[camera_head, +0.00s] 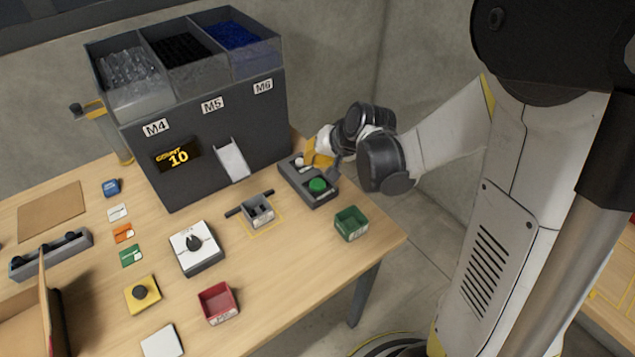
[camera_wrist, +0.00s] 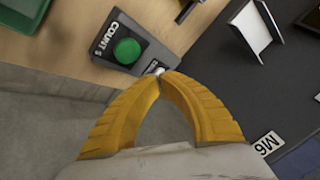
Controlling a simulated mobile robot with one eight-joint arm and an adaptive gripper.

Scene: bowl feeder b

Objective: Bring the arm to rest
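My gripper (camera_head: 311,157) is over the far end of the grey control box (camera_head: 324,199) at the back right of the table. In the wrist view its two yellow curved fingers (camera_wrist: 160,75) meet at the tips, with an open arch behind them. A small pale ball-shaped knob (camera_wrist: 157,69) is right at the fingertips; whether they touch it I cannot tell. The knob also shows in the head view (camera_head: 299,161). The box has a green round button (camera_wrist: 126,51), also seen in the head view (camera_head: 318,185). My arm reaches in from the right.
The dark feeder (camera_head: 220,130) with M4, M5 and M6 bins stands close to the left of my gripper, its display reading 10. A green tray (camera_head: 351,223), a red tray (camera_head: 218,303) and a white dial box (camera_head: 196,249) are on the table. Open space lies beyond the right table edge.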

